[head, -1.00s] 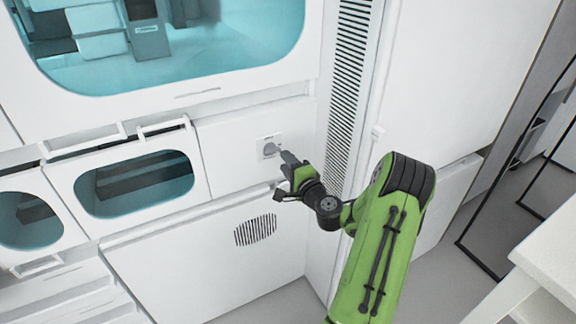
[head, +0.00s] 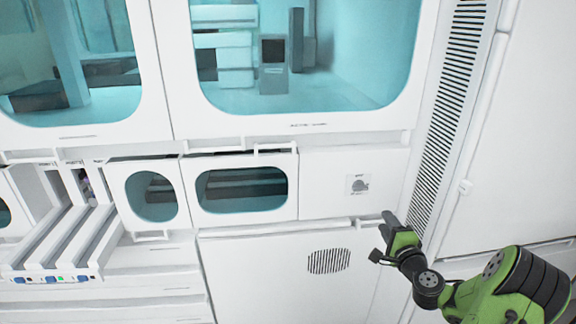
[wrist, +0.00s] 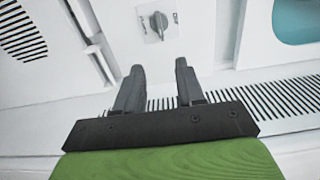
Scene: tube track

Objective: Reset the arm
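My gripper (head: 382,238) is at the lower right in the head view, at the end of my green and black arm. It is in front of the white machine front, below and right of a small square panel with a grey rotary knob (head: 360,185). In the wrist view the two dark fingers (wrist: 158,82) stand apart with nothing between them. The knob (wrist: 158,23) shows beyond the fingertips, at the top, clear of them.
A vertical slotted vent (head: 447,115) runs beside the knob panel. Windowed drawers with handles (head: 275,149) and large teal windows (head: 300,60) fill the front. A tube track (head: 60,240) with small coloured lights is at the far left. A round grille (head: 328,261) sits below.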

